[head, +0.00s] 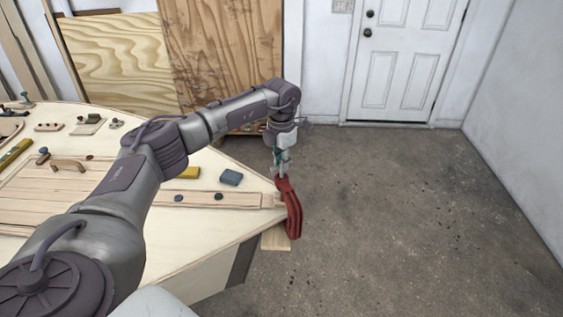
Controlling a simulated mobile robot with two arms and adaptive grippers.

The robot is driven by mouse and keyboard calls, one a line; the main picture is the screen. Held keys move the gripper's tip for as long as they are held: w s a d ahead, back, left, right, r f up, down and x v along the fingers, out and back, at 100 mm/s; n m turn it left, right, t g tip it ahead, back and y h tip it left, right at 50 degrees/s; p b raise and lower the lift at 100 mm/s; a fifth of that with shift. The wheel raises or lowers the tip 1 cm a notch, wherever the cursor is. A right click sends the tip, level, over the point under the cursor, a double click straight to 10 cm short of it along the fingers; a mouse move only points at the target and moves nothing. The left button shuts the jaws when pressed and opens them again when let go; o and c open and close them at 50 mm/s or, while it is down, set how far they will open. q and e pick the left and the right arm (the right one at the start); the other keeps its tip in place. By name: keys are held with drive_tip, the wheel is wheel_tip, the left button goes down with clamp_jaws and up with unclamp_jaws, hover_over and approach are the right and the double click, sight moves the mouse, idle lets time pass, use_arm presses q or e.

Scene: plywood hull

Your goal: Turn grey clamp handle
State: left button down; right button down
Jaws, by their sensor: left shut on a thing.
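A red clamp (293,212) sits at the pointed end of the plywood hull (215,161), its body hanging over the tip. My left gripper (282,163) points down right above the clamp. It is shut on the grey clamp handle, at the top of the clamp. The fingers are small here and hide most of the handle, so its angle cannot be told. My right gripper is not in view.
Several small tools lie farther left. Plywood sheets (225,55) lean at the back. The concrete floor (400,220) to the right is clear.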

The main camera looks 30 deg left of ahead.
use_arm(q)
drive_tip(key=c, duration=1)
unclamp_jaws()
wheel_tip(320, 180, up, 12)
drive_tip(key=shift+r, duration=0.1)
